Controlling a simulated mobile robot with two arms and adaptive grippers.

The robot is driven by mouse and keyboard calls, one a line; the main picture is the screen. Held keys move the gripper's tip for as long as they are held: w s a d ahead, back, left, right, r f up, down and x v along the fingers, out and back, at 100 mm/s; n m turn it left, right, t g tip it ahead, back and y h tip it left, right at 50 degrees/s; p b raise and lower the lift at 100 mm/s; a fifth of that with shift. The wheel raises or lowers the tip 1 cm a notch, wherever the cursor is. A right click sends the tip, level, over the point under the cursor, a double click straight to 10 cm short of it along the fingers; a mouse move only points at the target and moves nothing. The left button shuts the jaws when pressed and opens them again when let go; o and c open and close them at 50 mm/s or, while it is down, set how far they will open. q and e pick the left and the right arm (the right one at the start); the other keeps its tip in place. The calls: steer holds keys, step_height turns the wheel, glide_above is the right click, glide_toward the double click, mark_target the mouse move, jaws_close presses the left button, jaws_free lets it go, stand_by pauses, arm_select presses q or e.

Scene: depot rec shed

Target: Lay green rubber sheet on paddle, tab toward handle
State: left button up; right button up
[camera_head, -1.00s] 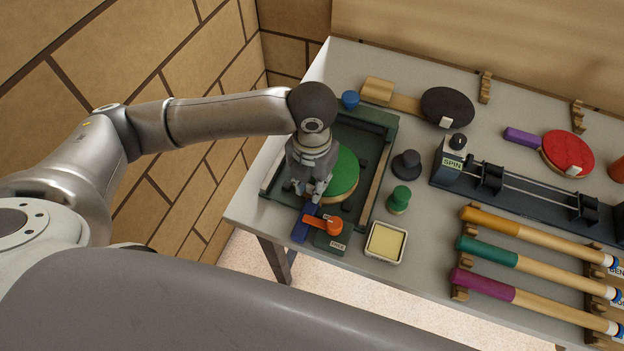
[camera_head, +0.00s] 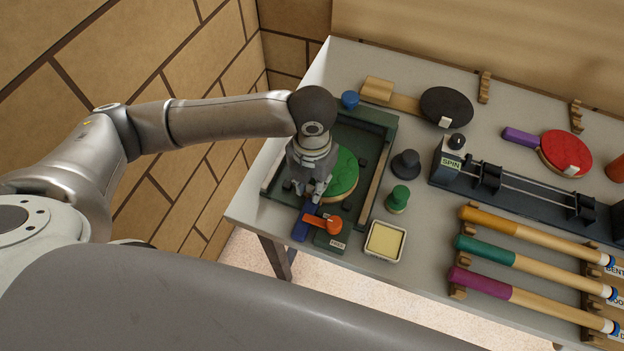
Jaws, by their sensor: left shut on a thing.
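The green rubber sheet (camera_head: 346,173) is a round disc over the paddle (camera_head: 341,200), whose pale wooden edge shows below it. Whether the sheet rests flat on the wood cannot be told. The paddle sits in a dark green tray-like fixture (camera_head: 381,122), its blue handle (camera_head: 301,229) pointing to the front left. My left gripper (camera_head: 314,194) points down at the handle side of the disc, shut on the sheet. It hides the sheet's left part and the tab. My right gripper is out of view.
An orange lever (camera_head: 332,225) on a block labelled FREE crosses near the handle. A green knob (camera_head: 398,198), a black knob (camera_head: 406,163) and a pale yellow pad in a dish (camera_head: 385,241) stand right of the fixture. Black (camera_head: 447,106) and red (camera_head: 567,153) paddles lie farther back.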

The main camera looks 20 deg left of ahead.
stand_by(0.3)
arm_select(q)
steer(key=o, duration=1)
steer(key=shift+r, duration=0.1)
step_height(320, 180, up, 12)
steer(key=shift+f, duration=0.1)
